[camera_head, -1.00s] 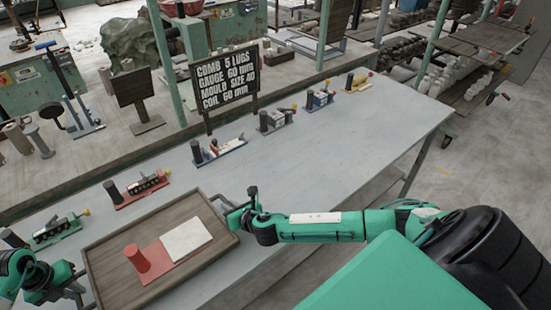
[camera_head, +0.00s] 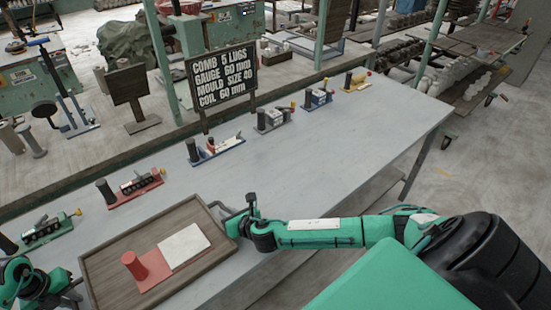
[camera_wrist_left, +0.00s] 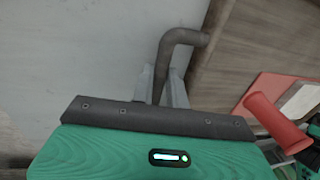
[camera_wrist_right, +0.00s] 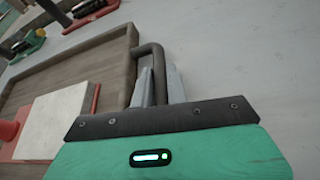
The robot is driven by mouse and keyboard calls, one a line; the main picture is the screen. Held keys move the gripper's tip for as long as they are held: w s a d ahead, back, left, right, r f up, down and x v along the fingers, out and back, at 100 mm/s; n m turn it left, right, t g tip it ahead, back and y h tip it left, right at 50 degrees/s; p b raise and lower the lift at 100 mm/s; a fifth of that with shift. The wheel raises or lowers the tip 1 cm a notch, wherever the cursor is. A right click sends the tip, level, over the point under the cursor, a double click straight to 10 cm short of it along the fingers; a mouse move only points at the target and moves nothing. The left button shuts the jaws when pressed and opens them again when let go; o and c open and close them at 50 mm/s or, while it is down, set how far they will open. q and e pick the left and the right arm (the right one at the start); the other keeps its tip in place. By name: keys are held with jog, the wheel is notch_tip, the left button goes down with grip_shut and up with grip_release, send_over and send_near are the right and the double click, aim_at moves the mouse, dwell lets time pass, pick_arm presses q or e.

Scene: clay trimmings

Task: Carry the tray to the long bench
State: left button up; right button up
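The brown wooden tray (camera_head: 112,257) is over the near left part of the long grey bench (camera_head: 300,180); I cannot tell if it touches. On it are a pale square slab (camera_head: 183,247) and a red plate with an upright red cylinder (camera_head: 133,264). My right gripper (camera_head: 228,213) is at the tray's right end, fingers closed around the dark bar handle (camera_wrist_right: 158,62). My left gripper (camera_head: 76,286) is at the left end, partly cut off in the head view. Its fingers are closed around the other handle (camera_wrist_left: 166,60) in the left wrist view.
Several comb tools stand along the bench's far edge, including a red-based one (camera_head: 135,187) and a blue-based one (camera_head: 215,148). A black sign (camera_head: 222,80) stands behind them. The bench's middle and right are clear. Green posts (camera_head: 163,55) rise behind.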

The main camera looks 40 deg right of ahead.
pick_arm(q)
jog(key=o, duration=0.3)
jog(key=shift+a, duration=0.1)
pick_arm(e)
jog(key=o, duration=0.3)
jog(key=shift+d, duration=0.1)
pick_arm(q)
jog(key=shift+o, duration=0.5)
pick_arm(e)
jog(key=shift+o, duration=0.5)
jog(key=shift+r, duration=0.1)
pick_arm(q)
jog(key=shift+r, duration=0.15)
pick_arm(e)
jog(key=shift+s+r, duration=0.15)
jog(key=shift+s, duration=0.4)
pick_arm(q)
notch_tip(320, 180, up, 12)
jog(key=a, duration=0.2)
jog(key=shift+f, duration=0.2)
pick_arm(e)
jog(key=v, duration=1.1)
pick_arm(q)
jog(key=shift+s, duration=0.1)
